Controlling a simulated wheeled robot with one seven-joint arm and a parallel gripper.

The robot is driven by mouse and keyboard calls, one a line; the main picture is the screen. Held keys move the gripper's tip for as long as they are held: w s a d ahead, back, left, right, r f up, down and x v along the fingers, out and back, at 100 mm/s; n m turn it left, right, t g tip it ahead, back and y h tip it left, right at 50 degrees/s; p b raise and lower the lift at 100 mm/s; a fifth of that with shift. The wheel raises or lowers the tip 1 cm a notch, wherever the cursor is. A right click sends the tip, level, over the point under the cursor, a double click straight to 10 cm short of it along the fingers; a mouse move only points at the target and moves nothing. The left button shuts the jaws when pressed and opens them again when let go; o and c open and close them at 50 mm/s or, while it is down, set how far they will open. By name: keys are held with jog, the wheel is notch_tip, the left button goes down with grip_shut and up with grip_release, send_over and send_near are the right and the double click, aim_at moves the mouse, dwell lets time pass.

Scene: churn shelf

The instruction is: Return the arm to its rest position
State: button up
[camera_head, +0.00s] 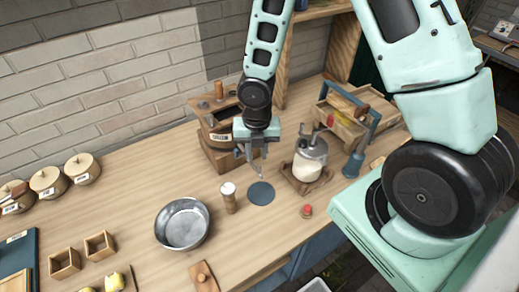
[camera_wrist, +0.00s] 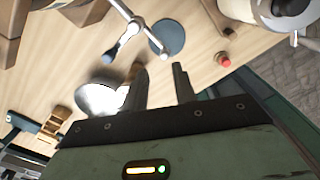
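My arm reaches over the wooden counter (camera_head: 130,215) in the head view. My gripper (camera_head: 256,155) hangs above the counter, between a wooden box and a glass jar, above and behind a dark round disc. In the wrist view my gripper (camera_wrist: 162,84) has its two dark fingers apart, with nothing visibly held between them. A metal rod assembly with a dark knob (camera_wrist: 125,38) shows beyond the fingers; its exact link to my gripper is unclear.
A metal bowl (camera_head: 183,224), a white-topped shaker (camera_head: 229,197) and the disc (camera_head: 261,193) stand below. The wooden box (camera_head: 219,150) is left of my gripper, the jar (camera_head: 309,160) and wooden rack (camera_head: 342,122) right. Small boxes (camera_head: 65,264) sit front left.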

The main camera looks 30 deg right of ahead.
dwell(0.5)
jog(key=s+a+r+m+b, duration=0.4)
jog(key=s+a+m+b, duration=0.1)
jog(key=s+m, duration=0.4)
jog(key=s+a+r+m+b, duration=0.4)
jog(key=s+a+m+b, duration=0.2)
jog(key=s+m, duration=0.3)
jog(key=a+m, duration=0.1)
jog(key=m, duration=0.3)
jog(key=shift+a+y+b, duration=0.25)
jog(key=shift+y+b, duration=0.05)
